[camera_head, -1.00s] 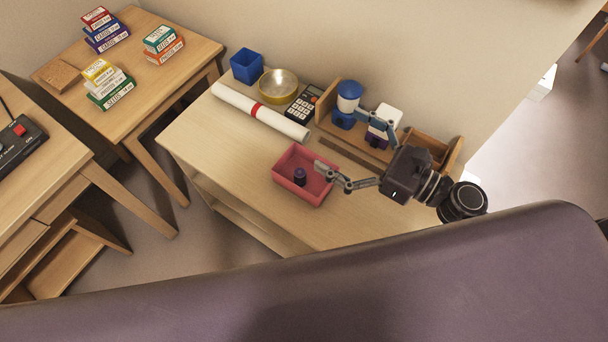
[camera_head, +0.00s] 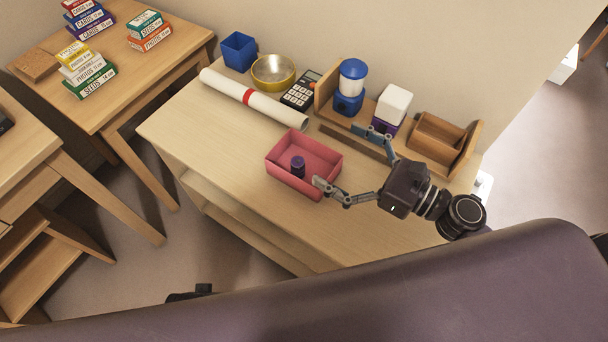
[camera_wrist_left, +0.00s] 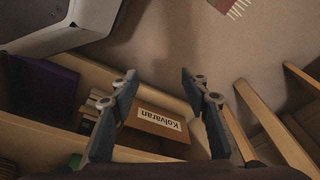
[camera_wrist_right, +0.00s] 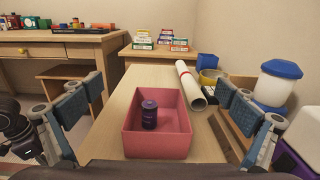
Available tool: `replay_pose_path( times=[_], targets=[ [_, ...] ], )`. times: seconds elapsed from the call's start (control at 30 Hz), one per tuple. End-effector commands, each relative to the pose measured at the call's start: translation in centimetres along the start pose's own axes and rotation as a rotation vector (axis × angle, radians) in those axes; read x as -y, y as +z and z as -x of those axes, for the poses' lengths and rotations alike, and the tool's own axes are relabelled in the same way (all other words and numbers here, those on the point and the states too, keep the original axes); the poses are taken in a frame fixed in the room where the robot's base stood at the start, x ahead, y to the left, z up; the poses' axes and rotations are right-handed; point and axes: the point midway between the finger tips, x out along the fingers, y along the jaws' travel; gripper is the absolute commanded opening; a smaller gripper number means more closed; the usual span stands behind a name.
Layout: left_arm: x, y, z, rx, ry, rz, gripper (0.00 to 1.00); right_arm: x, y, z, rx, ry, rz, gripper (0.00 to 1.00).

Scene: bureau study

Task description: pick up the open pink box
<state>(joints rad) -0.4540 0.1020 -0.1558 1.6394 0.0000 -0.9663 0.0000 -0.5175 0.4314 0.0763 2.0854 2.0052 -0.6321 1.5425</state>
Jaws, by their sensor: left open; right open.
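The open pink box (camera_head: 318,190) stands upright on the light wooden cabinet top. A small dark purple cylinder (camera_head: 298,166) stands inside it; it also shows in the right wrist view (camera_wrist_right: 149,115). My right gripper (camera_head: 338,158) is open at the box's right end. One finger looks close to the near right corner, the other is beyond the far right side; I cannot tell whether they touch. In the right wrist view the pink box (camera_wrist_right: 158,146) lies between the spread fingers, further ahead. My left gripper (camera_wrist_left: 158,78) is open and empty, over shelves and floor.
Behind the box are a white roll with a red band (camera_head: 257,102), a calculator (camera_head: 300,90), a yellow-rimmed bowl (camera_head: 273,71), a blue cup (camera_head: 239,51) and a wooden rack (camera_head: 440,138) with blue and white containers. The cabinet top's front left is clear.

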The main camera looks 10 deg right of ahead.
Motion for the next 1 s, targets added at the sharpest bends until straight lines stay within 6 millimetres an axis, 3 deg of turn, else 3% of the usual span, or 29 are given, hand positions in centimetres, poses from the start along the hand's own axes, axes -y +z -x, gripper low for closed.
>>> replay_pose_path(
  times=[0.03, 0.2, 0.43, 0.7, 1.0],
  targets=[
    [0.1, -0.8, -0.1, -0.014, -0.001, 0.001, 0.42, 0.0, -1.8, 0.0, 0.000, 0.000, 0.000, 1.00],
    [0.2, -2.8, 2.8, -0.040, -0.005, 0.006, 0.42, 0.0, -4.6, 0.0, 0.000, 0.000, 0.000, 1.00],
    [0.5, -4.0, 7.1, -0.068, -0.010, 0.011, 0.42, 0.0, -7.7, 0.0, 0.000, 0.000, 0.000, 1.00],
    [0.6, -4.1, 9.7, -0.080, -0.013, 0.013, 0.42, 0.0, -8.8, -0.1, 0.001, 0.000, 0.000, 1.00],
    [0.6, -4.1, 9.4, -0.077, -0.012, 0.012, 0.42, 0.0, -8.6, -2.8, 0.002, 0.000, 0.002, 1.00]
  ],
)
